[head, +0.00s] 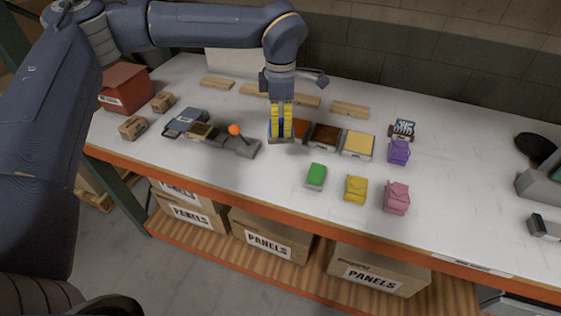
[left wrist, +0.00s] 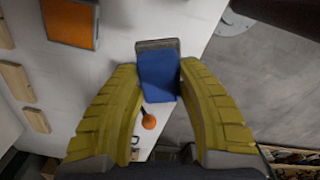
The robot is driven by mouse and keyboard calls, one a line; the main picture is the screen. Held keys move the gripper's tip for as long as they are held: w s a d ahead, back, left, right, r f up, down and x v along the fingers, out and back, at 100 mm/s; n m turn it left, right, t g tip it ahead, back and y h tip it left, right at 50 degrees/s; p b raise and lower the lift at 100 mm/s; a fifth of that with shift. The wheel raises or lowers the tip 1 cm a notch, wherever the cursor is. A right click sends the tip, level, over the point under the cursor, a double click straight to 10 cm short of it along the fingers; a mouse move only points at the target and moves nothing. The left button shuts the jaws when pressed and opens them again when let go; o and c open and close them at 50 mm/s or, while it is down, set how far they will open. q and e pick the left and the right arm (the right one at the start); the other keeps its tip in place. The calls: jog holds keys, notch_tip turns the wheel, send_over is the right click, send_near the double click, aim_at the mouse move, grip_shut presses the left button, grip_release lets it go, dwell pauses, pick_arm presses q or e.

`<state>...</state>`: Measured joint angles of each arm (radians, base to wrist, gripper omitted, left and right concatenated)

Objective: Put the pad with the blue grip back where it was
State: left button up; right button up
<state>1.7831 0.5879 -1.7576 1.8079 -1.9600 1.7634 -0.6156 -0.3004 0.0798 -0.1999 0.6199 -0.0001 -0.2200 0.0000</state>
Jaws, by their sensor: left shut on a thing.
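The pad with the blue grip (left wrist: 158,76) is between the yellow fingers of my left gripper (head: 281,124) in the left wrist view. Its grey base shows at the far end of the grip. The left gripper is shut on the blue grip and points down over the table, just left of the orange tray (head: 300,131). In the head view the fingers hide most of the pad. I cannot tell whether its base touches the table. Green (head: 316,174), yellow (head: 356,189), pink (head: 396,197) and purple (head: 399,151) grips stand to the right.
A brown tray (head: 325,136) and a yellow tray (head: 358,144) continue the row rightward. A grey device with an orange ball (head: 235,130) lies close left of the gripper. Wooden blocks (head: 350,109) line the back. The table front (head: 260,175) is clear left of the green grip.

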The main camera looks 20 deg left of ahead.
pick_arm(q)
notch_tip(320, 180, down, 14)
jog(key=shift+r, duration=0.1)
dwell(0.6)
jog(key=o, duration=1.1)
notch_tip(320, 180, up, 12)
jog(key=shift+r, duration=0.1)
dwell(0.4)
